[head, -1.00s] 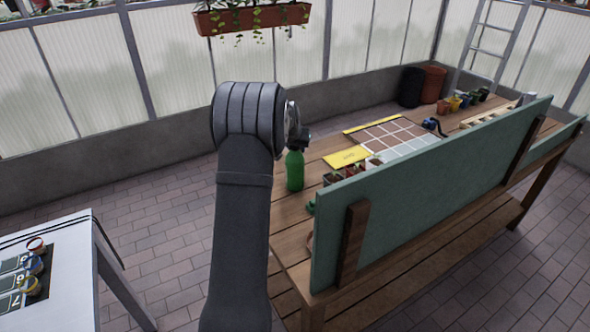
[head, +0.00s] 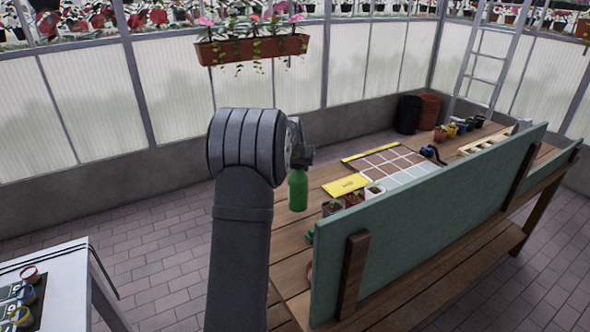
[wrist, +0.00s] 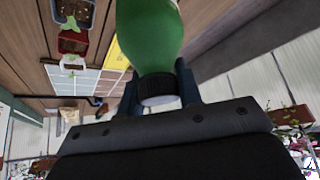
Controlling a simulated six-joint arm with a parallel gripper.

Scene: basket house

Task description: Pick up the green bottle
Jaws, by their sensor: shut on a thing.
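The green bottle (head: 298,191) hangs upright below my gripper (head: 300,160) at the left end of the wooden bench, in the head view. In the wrist view the green bottle (wrist: 148,32) fills the top middle, with its dark cap (wrist: 158,88) between the two fingers of my gripper (wrist: 160,92). My gripper is shut on the bottle at its cap. Whether the bottle's base touches the bench is hard to tell. My arm hides part of the bench's left edge.
The wooden bench (head: 285,262) holds small pots (head: 354,198), a yellow packet (head: 345,185) and a tiled grid (head: 390,165) right of the bottle. A green back panel (head: 430,215) stands along its near side. A hanging planter (head: 255,48) is above. A white table (head: 65,300) stands at left.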

